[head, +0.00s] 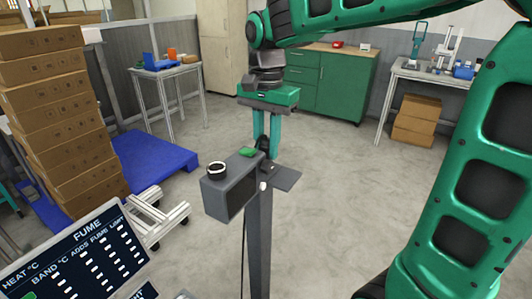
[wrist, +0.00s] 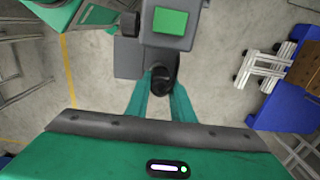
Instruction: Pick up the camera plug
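A dark plug (head: 263,143) sits behind the grey camera box (head: 229,190), near its green-topped end. In the wrist view the plug (wrist: 162,78) is a round black piece below the camera box (wrist: 168,36). My gripper (head: 265,150) points down, its two teal fingers a small gap apart. In the wrist view the fingertips of my gripper (wrist: 162,88) lie on either side of the plug. The views do not show whether the fingers press on it.
The camera box sits on a grey post (head: 258,235) with a small dark plate (head: 286,179) beside it. A display panel (head: 85,262) stands at front left. Stacked cartons (head: 60,115) rise at left by a blue pallet (head: 160,165). The floor behind and right is mostly clear.

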